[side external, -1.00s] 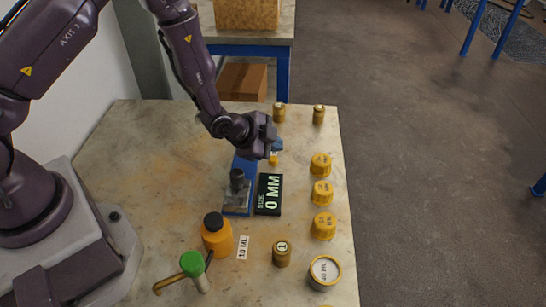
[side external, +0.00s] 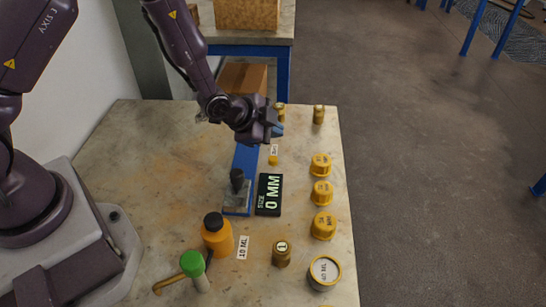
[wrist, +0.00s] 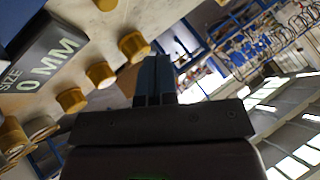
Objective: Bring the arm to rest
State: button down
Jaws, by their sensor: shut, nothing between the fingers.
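My gripper (side external: 277,130) is above the far part of the work table, over the far end of the blue measuring base. Its blue fingers are together with nothing between them; they also show in the wrist view (wrist: 155,82). The fingers are apart from everything on the table. The wrist is tilted, and the wrist view looks out past the table edge into the hall. My arm reaches in from the upper left.
A blue base (side external: 245,160) with a dark knob stands beside a black display (side external: 269,194) reading "SIZE 0 MM". Yellow caps (side external: 322,192) line the right edge. An orange bottle (side external: 217,235), green-topped tool (side external: 192,265) and brass weights (side external: 282,253) stand nearby. The left tabletop is clear.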

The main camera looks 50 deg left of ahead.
jog(key=s+g, duration=0.1)
jog(key=s+f+n+g, duration=0.1)
jog(key=s+f+n, duration=0.1)
jog(key=s, duration=0.1)
jog(key=shift+a+f+g+y, duration=0.25)
jog(key=shift+a+g+y, duration=0.05)
jog(key=shift+a+g, duration=0.1)
jog(key=s+a+r+n, duration=0.1)
jog(key=s+r+n, duration=0.3)
jog(key=s+r, duration=0.7)
jog(key=s+a+r+n, duration=0.2)
jog(key=s+r+n, duration=0.2)
jog(key=s+r, duration=0.6)
notch_tip(320, 180, up, 8)
jog(key=shift+s+r+n+g+y, duration=0.1)
jog(key=shift+s+n+g+y, duration=0.2)
jog(key=shift+s+n+y, duration=0.1)
